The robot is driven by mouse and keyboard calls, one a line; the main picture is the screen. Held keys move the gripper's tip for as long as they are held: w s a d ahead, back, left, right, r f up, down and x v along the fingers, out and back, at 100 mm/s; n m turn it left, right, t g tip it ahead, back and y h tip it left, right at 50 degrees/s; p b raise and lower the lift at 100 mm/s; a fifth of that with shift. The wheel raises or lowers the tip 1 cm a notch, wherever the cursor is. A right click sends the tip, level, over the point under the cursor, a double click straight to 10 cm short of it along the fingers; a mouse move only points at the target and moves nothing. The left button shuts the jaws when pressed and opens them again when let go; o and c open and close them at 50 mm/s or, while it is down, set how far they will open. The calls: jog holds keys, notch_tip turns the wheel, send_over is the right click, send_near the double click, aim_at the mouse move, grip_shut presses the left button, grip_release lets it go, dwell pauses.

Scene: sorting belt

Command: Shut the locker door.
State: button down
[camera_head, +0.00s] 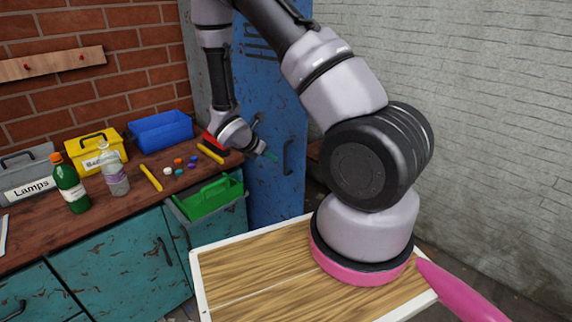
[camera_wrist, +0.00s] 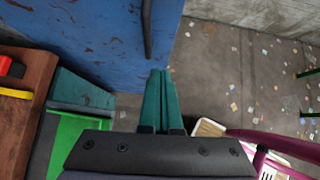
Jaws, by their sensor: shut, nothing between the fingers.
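The blue locker door (camera_head: 275,90) stands upright behind my arm in the head view, with dark lettering near its top and a dark vertical handle (camera_head: 288,157). My arm hides part of it, and I cannot tell how far it stands open. My gripper (camera_head: 270,155) is in front of the door, left of the handle. In the wrist view the door (camera_wrist: 85,40) fills the upper left, with its handle (camera_wrist: 147,28) near its right edge. My gripper's teal fingers (camera_wrist: 161,73) are together and empty, just below the handle's lower end in that picture.
A wooden workbench (camera_head: 130,208) with teal cabinets runs along the left, carrying bins, bottles and small coloured pieces. An open drawer holds a green crate (camera_head: 210,197) near the door.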

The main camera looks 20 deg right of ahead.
aim_at(296, 164)
jog(key=x, duration=1)
jog(key=shift+a+f, duration=0.1)
jog(key=shift+f, duration=0.05)
jog(key=shift+w+d, duration=0.3)
jog(key=shift+d, duration=0.3)
jog(key=shift+w+d, duration=0.3)
jog(key=shift+d, duration=0.3)
jog(key=shift+w+d, duration=0.3)
jog(key=shift+d, duration=0.35)
jog(key=shift+d, duration=0.1)
